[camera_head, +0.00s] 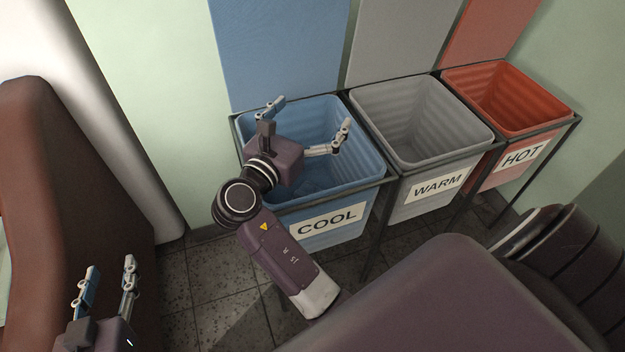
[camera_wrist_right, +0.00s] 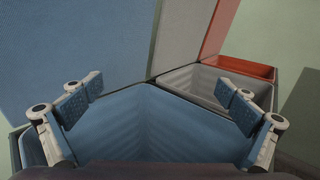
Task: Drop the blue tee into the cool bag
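The blue cool bag (camera_head: 365,150) hangs in a dark frame with a white COOL label on its front. Its blue inside also fills the lower part of the right wrist view (camera_wrist_right: 150,125). My right gripper (camera_head: 310,117) is over the mouth of this bag, its fingers spread wide with nothing between them. Both fingers also show spread in the right wrist view (camera_wrist_right: 160,92). My left gripper (camera_head: 107,272) is low at the left, open and empty, away from the bags. I cannot make out the blue tee; my right arm and gripper hide part of the bag's inside.
The grey WARM bag (camera_head: 425,118) and the red HOT bag (camera_head: 510,95) stand to the right in the same frame. A wall with coloured panels is behind them. A brown rounded thing (camera_head: 35,170) is at the left. Tiled floor (camera_head: 200,275) is clear below.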

